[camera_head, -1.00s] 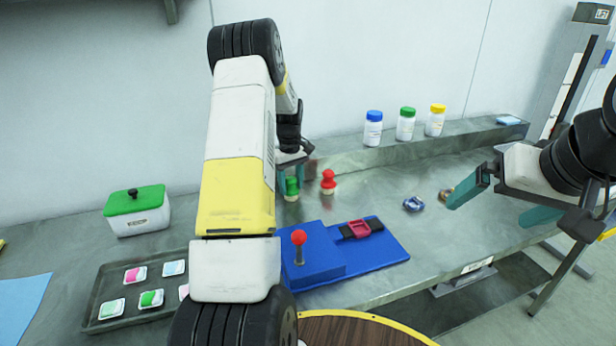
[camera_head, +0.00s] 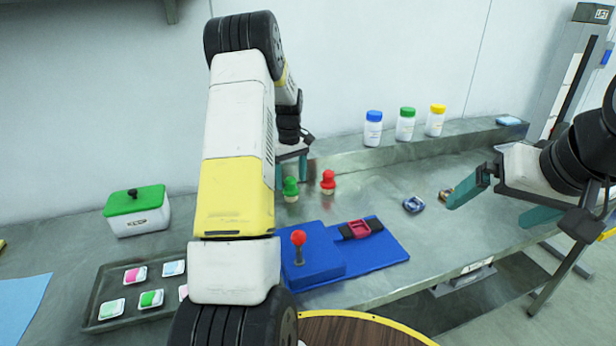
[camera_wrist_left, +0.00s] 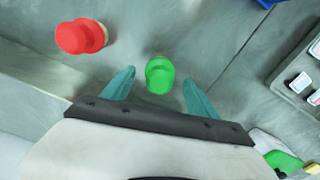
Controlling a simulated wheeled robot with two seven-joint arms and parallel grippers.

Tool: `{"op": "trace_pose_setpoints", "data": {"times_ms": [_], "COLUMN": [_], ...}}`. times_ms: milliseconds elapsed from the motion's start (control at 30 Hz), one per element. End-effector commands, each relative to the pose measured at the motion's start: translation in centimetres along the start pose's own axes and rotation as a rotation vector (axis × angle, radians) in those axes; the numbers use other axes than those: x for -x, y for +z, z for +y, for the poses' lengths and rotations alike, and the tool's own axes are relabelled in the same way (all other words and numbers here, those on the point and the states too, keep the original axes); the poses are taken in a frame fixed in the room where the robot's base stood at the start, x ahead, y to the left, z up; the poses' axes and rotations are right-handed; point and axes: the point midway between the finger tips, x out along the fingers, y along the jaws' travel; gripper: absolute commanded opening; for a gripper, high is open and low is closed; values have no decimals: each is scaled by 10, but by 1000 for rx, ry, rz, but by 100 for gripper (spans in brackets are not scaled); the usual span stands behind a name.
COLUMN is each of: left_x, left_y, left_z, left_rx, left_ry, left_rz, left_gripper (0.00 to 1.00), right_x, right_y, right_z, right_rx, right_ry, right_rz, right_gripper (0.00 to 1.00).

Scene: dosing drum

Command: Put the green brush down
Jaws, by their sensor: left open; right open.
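The green brush (camera_head: 291,188) stands upright on the grey bench, just left of a red brush (camera_head: 328,181). In the left wrist view the green brush (camera_wrist_left: 160,75) lies between and beyond my open left fingers, touching neither. My left gripper (camera_head: 291,172) is open and empty, above the green brush; my forearm hides part of it in the head view. The red brush (camera_wrist_left: 82,37) stands at upper left in the wrist view. My right gripper (camera_head: 500,203) is open and empty over the bench's right part.
A blue base with a red-knobbed lever (camera_head: 299,240) and a strap stands in front of the brushes. A tray of packets (camera_head: 95,296) and a green-lidded box (camera_head: 137,212) are at left. Several capped bottles (camera_head: 406,125) stand on the rear ledge. A small blue item (camera_head: 413,205) lies right.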

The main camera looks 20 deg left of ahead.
Motion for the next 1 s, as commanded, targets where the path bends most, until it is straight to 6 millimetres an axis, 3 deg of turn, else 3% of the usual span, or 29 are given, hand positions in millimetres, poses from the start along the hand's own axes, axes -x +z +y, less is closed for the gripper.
{"op": "trace_pose_setpoints", "data": {"times_ms": [100,300,633,767,1000], "left_x": [29,68,107,142,209], "left_y": [-1,-1,9,37,120], "left_z": [1,0,-1,-6,-32], "left_rx": [0,0,-28,-111,-340], "left_ry": [4,2,20,70,189], "left_rz": [5,4,11,36,116], "left_gripper": [68,68,68,68,68], "right_x": [0,0,0,0,0], "right_y": [0,0,0,0,0], "right_z": [0,0,0,0,0], "right_rx": [0,0,0,0,0], "right_ry": [0,0,0,0,0], "right_rz": [0,0,0,0,0], "right_gripper": [99,99,99,99,99]}}
